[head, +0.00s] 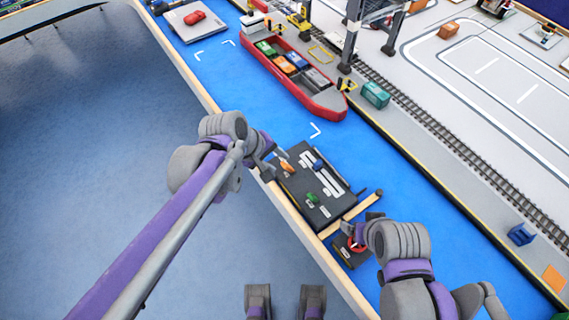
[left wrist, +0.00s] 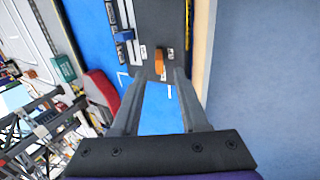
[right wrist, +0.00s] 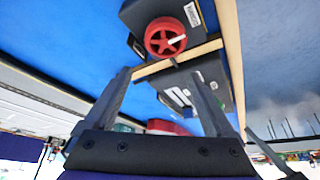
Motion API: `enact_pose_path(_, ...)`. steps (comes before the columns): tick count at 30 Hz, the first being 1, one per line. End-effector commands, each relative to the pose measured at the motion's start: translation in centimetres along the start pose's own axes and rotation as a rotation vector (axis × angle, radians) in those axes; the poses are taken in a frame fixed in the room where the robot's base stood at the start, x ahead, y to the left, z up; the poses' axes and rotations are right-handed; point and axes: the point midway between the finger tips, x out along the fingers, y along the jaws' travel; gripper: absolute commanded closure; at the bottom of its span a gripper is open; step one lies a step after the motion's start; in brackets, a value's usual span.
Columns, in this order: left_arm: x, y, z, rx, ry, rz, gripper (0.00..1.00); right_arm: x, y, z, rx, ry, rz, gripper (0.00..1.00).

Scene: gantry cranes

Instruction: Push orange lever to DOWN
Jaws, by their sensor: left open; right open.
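The dark control panel (head: 338,203) carries an orange lever (head: 287,166), a blue lever (head: 319,165) and a green lever (head: 313,198). My left gripper (head: 278,156) is open beside the orange lever, at the panel's far left corner. In the left wrist view the orange lever (left wrist: 160,65) stands just ahead of the open, empty fingertips (left wrist: 161,73), roughly centred between them. I cannot tell whether they touch it. Small white labels lie beside it, too small to read. My right gripper (right wrist: 161,73) is open and empty near a red wheel (right wrist: 165,37).
The red wheel (head: 356,244) sits on a dark box nearer me than the panel. A wooden edge (head: 285,208) runs along the blue water surface. A red cargo ship (head: 300,75) and a teal container (head: 375,95) lie farther back. Crane legs stand behind the ship.

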Motion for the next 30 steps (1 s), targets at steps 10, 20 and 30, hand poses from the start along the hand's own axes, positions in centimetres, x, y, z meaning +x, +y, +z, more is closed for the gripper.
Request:
enact_pose_path(10, 4.8, 0.0, 0.0, 0.001, -0.001, 0.000, 0.56, 0.7, 0.0, 0.4, 0.000, -0.003, 0.000, 0.11)
enact_pose_path(20, 5.2, 0.0, 0.0, 0.000, 0.000, 0.000, 0.56, 0.7, 0.0, 0.4, 0.000, -0.003, 0.000, 0.11)
enact_pose_path(30, 5.2, 0.0, 0.0, 0.000, 0.000, 0.000, 1.00, 0.7, 0.0, 0.4, 0.000, -0.003, 0.000, 0.11)
